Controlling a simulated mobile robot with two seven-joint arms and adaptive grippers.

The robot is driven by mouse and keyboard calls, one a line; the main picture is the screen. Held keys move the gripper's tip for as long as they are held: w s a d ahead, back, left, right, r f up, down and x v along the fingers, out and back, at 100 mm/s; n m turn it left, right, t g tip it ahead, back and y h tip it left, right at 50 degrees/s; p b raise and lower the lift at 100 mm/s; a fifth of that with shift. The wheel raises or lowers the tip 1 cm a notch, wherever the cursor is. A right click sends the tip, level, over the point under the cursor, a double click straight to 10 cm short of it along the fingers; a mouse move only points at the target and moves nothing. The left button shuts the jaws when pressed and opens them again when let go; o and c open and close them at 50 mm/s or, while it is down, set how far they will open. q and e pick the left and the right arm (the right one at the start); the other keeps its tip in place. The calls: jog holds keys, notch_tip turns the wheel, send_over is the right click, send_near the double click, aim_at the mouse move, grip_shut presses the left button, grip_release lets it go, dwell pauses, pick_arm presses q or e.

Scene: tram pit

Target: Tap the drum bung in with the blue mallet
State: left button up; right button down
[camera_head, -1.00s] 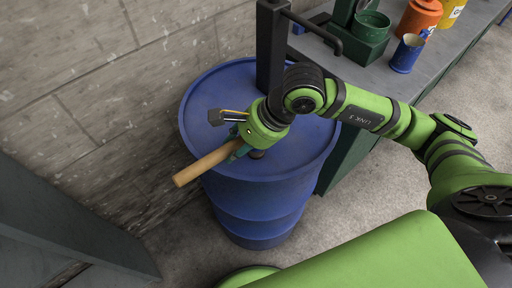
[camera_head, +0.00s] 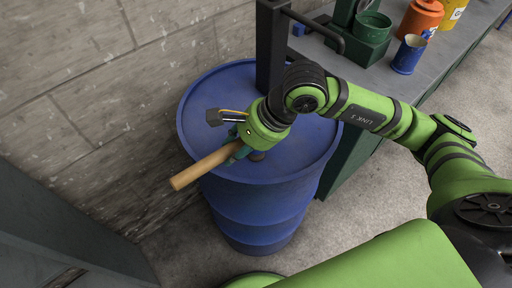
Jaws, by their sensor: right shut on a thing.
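The blue drum (camera_head: 258,215) stands upright by the wall, its lid facing up. My right gripper (camera_head: 236,151) is over the lid's near left part, shut on the mallet's wooden handle (camera_head: 203,167). The handle's free end sticks out past the rim to the lower left. The mallet's head is not clearly seen; my gripper and wrist cover that end. A small dark round stub, seemingly the bung (camera_head: 257,155), shows on the lid just right of the fingers. How far it sits in the lid I cannot tell. My left gripper is not in view.
A dark post (camera_head: 271,50) with a bar rises behind the drum. A brick wall (camera_head: 75,85) stands close on the left.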

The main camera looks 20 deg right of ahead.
jog(key=shift+r+p, duration=1.2)
jog(key=shift+r, duration=1.4)
